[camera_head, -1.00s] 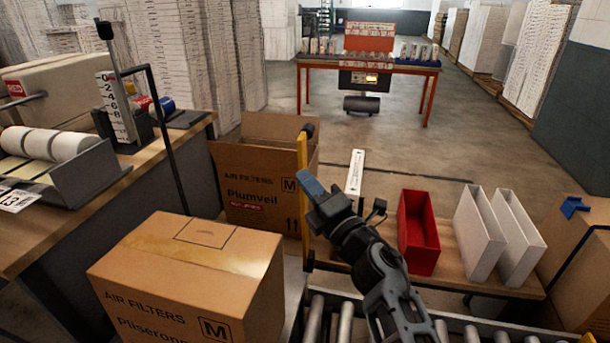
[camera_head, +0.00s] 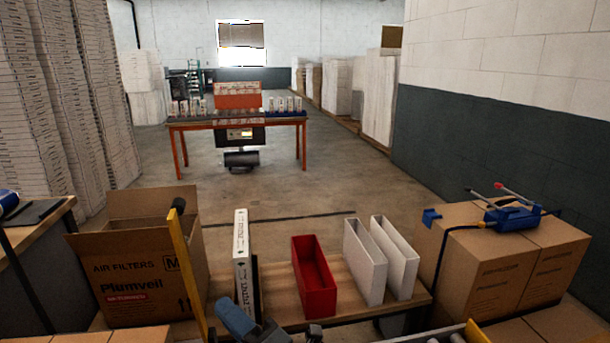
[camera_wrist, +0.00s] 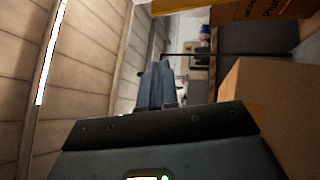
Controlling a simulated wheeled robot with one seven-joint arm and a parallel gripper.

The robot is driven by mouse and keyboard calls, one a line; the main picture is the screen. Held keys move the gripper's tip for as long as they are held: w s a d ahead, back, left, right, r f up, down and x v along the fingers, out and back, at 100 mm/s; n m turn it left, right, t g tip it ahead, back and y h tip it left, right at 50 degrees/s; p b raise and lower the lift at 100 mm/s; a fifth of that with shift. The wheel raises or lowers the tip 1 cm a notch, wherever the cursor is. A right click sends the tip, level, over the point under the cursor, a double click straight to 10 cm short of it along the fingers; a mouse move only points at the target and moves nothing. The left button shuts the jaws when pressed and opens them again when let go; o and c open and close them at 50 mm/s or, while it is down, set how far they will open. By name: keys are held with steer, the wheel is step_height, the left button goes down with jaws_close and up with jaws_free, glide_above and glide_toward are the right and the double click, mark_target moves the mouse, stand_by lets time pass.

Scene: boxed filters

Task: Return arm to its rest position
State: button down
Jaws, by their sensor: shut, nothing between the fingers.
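My gripper (camera_head: 232,318) shows at the bottom edge of the head view, with its blue-grey fingers pointing up and left. In the wrist view its fingers (camera_wrist: 156,84) lie together, shut with nothing between them. Most of my arm is below the head view's edge. In the head view the gripper appears in front of the wooden bench (camera_head: 275,309), close to the yellow post (camera_head: 188,272). I cannot tell the exact gap between them.
The bench bears a white upright filter (camera_head: 242,262), a red bin (camera_head: 315,283) and two white bins (camera_head: 365,262). An open Plumveil carton (camera_head: 130,275) stands left. Closed cartons (camera_head: 480,268) with a blue tool (camera_head: 513,216) stand right. Floor beyond is clear up to an orange table (camera_head: 178,123).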

steer(key=s+d+f+m+t+h, duration=0.3)
steer(key=s+d+f+m+h, duration=0.15)
steer(key=s+d+m, duration=0.5)
steer(key=s+d+f+m+t+h, duration=0.3)
steer(key=s+d+m+h, duration=0.3)
steer(key=s+d+m, duration=0.4)
steer(key=s+d+r+m+g+h, duration=0.2)
steer(key=s+d+r+m+h, duration=0.1)
steer(key=s+d, duration=0.4)
steer(key=s+d+r+m+g+h, duration=0.1)
steer(key=s+d+r+m+h, duration=0.2)
steer(key=s, duration=1)
steer(key=d+m+h, duration=0.1)
steer(key=d+m, duration=0.2)
steer(key=d, duration=0.2)
steer(key=shift+s+d+r+g, duration=0.15)
steer(key=shift+s+d+g, duration=0.1)
steer(key=shift+s+g, duration=0.15)
steer(key=shift+m, duration=0.25)
